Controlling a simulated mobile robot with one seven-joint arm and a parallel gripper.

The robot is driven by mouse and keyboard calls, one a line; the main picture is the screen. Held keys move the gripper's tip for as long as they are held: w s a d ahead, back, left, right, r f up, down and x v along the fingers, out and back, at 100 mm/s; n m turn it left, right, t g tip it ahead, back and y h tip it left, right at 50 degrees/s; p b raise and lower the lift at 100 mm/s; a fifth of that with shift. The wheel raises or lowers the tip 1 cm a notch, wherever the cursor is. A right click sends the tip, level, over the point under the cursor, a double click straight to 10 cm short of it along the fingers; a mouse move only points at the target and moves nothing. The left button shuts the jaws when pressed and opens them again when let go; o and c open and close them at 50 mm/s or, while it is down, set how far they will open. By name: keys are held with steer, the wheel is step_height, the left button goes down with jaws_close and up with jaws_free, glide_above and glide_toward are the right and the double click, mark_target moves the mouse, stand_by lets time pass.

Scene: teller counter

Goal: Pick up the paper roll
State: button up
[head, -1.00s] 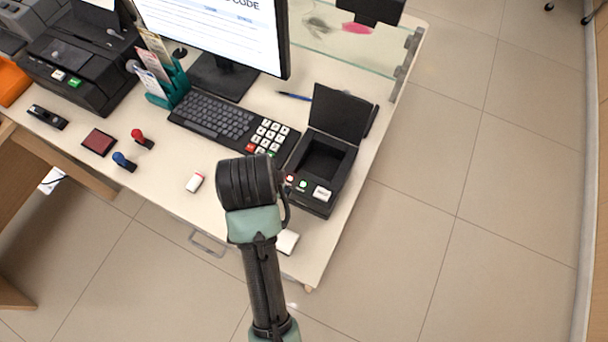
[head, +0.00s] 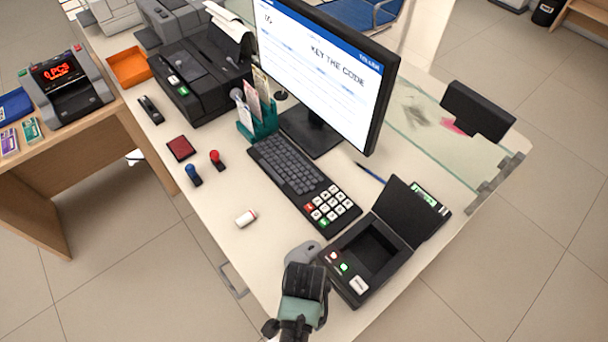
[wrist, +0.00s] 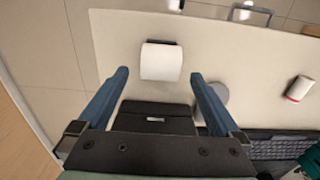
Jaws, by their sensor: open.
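The paper roll (wrist: 161,62) is a white cylinder lying on the pale counter in the wrist view, with a dark edge along its far side. My gripper (wrist: 159,76) is open above the counter, its two blue fingers apart. The roll appears between the fingertips and slightly beyond them, with nothing held. How far above the roll the fingers are, I cannot tell. In the head view my arm's end (head: 303,284) is at the counter's front edge, and it hides the fingertips and the roll.
A grey mouse (wrist: 219,94) lies just right of the right finger. A cash-box-like black device (head: 372,252) with a raised lid stands right of my arm. A keyboard (head: 290,165), a small white-and-red item (head: 245,218) and stamps (head: 193,175) lie farther back. Bare counter surrounds the roll.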

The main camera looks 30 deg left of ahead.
steer(key=shift+f, duration=2.25)
steer(key=shift+c, duration=0.2)
steer(key=c, duration=1.4)
steer(key=shift+r, duration=0.1)
